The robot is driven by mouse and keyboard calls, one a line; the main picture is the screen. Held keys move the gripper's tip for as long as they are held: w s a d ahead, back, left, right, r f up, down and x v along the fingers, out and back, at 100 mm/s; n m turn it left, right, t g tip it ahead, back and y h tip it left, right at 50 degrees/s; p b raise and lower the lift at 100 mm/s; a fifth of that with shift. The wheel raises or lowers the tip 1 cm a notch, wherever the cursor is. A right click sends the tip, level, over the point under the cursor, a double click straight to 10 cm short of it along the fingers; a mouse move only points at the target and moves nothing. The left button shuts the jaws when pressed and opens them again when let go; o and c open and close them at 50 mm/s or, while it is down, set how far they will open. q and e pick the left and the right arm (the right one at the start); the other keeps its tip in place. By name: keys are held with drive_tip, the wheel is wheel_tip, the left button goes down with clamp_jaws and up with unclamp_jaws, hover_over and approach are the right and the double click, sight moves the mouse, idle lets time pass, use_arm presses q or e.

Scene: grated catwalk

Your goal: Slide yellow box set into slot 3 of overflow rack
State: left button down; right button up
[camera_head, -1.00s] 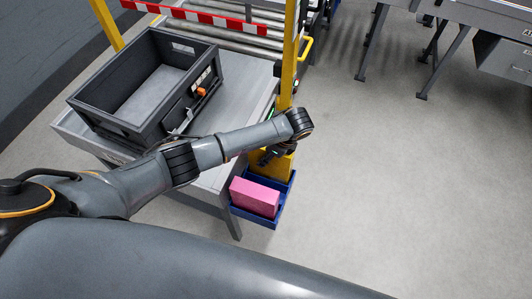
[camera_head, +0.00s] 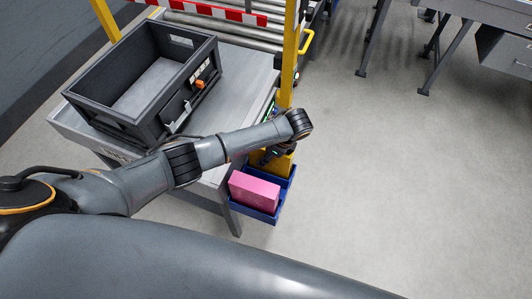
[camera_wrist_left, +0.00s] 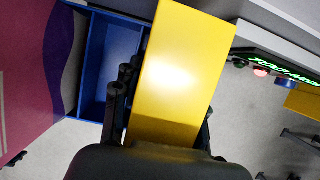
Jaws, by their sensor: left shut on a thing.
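My left gripper (camera_head: 268,154) is shut on the yellow box set (camera_head: 285,165), which is partly hidden under my wrist in the head view. In the left wrist view the yellow box set (camera_wrist_left: 182,70) stands out from between the two dark fingers of my gripper (camera_wrist_left: 162,105). The blue overflow rack (camera_head: 262,217) is at the table's right side, with a pink box (camera_head: 254,188) in its near part. In the wrist view an empty-looking blue compartment (camera_wrist_left: 110,60) lies just left of the yellow box. I cannot tell whether the box is inside the rack. My right gripper is out of view.
A dark grey tote (camera_head: 150,80) stands on the grey table (camera_head: 240,85), left of the rack. A yellow post (camera_head: 290,55) rises close behind my wrist. A roller conveyor (camera_head: 210,32) lies behind.

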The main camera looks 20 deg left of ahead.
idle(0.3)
use_arm(q)
drive_tip(key=c, duration=0.7)
unclamp_jaws()
drive_tip(key=o, duration=0.4)
drive_tip(key=shift+r, duration=0.15)
wheel_tip(320, 180, up, 8)
drive_tip(key=p, duration=0.8)
drive_tip(key=shift+p, duration=0.35)
